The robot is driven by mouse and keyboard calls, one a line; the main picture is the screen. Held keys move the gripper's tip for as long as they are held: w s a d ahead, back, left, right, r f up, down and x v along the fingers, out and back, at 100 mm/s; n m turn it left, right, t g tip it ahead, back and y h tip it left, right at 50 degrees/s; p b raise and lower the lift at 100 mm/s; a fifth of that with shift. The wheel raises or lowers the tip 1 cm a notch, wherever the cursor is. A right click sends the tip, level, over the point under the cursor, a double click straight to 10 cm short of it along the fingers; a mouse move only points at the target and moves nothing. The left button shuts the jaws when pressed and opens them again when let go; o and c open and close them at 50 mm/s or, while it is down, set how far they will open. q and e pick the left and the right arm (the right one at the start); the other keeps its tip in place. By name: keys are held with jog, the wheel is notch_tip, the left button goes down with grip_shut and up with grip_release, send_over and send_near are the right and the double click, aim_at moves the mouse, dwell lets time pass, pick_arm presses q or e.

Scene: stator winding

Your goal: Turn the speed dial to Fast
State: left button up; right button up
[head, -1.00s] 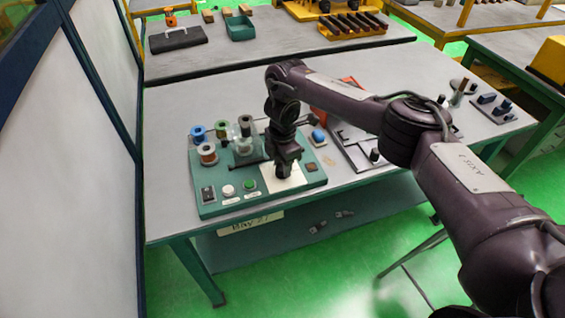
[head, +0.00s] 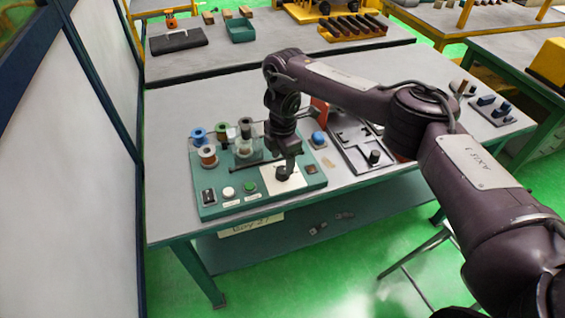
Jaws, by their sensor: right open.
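The speed dial (head: 283,175) shows as a small dark knob on a white plate (head: 262,186) at the right part of the teal panel (head: 225,207). Its pointer and the markings are too small to read. My right gripper (head: 289,167) is open, reaches down from above and is right at the dial, partly covering it. I cannot tell whether a finger touches the knob. My left gripper is not in view.
A black switch (head: 209,197), a white button (head: 228,192) and a green button (head: 249,187) sit left of the plate. Several wire spools (head: 207,156) stand behind. A blue knob (head: 318,137) and a grey tray (head: 357,150) lie to the right.

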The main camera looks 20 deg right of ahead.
aim_at(283, 169)
notch_tip(283, 169, up, 5)
jog(key=shift+f+p, duration=0.15)
jog(key=shift+p, duration=0.25)
